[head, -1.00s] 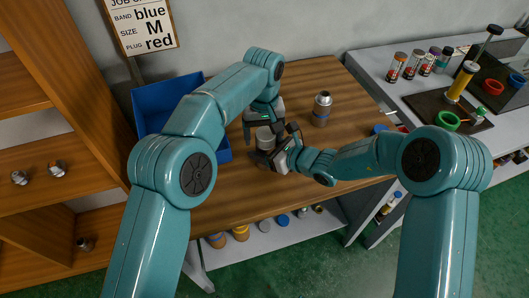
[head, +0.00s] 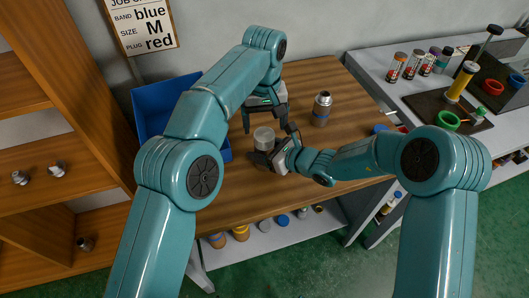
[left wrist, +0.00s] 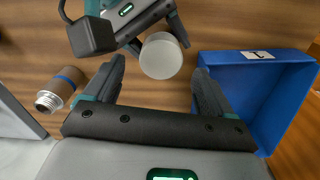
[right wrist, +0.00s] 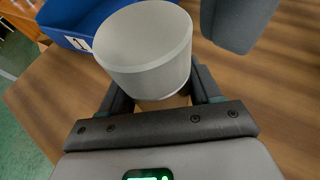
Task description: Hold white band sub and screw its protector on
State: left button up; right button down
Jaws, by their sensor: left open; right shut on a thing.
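A pale grey-white round protector (head: 264,134) stands upright between the jaws of my right gripper (head: 270,147). It shows from above in the left wrist view (left wrist: 160,56) and large in the right wrist view (right wrist: 145,45). My right gripper is shut on the piece below the pale top. That lower piece is mostly hidden, so I cannot see a white band or how far the two are joined. My left gripper (head: 265,117) is open and empty just above the protector, fingers pointing down on either side, apart from it.
A grey sub with a blue band (head: 322,108) stands on the wooden table (head: 330,75) to the right. A blue bin (head: 150,110) lies at the left. A grey bench (head: 420,90) with tubes and rings is at the right. Caps sit on the shelf below.

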aim_at(265, 133)
pick_arm(q)
jog(key=c, duration=0.3)
jog(key=r, duration=0.1)
jog(key=a+r+n, duration=0.1)
jog(key=r, duration=0.1)
jog(key=shift+s+n, duration=0.2)
jog(key=shift+n, duration=0.1)
jog(key=shift+r, duration=0.3)
jog(key=shift+w+d+r, duration=0.1)
jog(key=shift+w+d, duration=0.05)
jog(key=shift+d, duration=0.05)
pick_arm(e)
jog(key=shift+d, duration=0.1)
pick_arm(q)
jog(key=shift+d+f, duration=0.25)
jog(key=shift+f, duration=0.1)
jog(key=shift+f, duration=3.9)
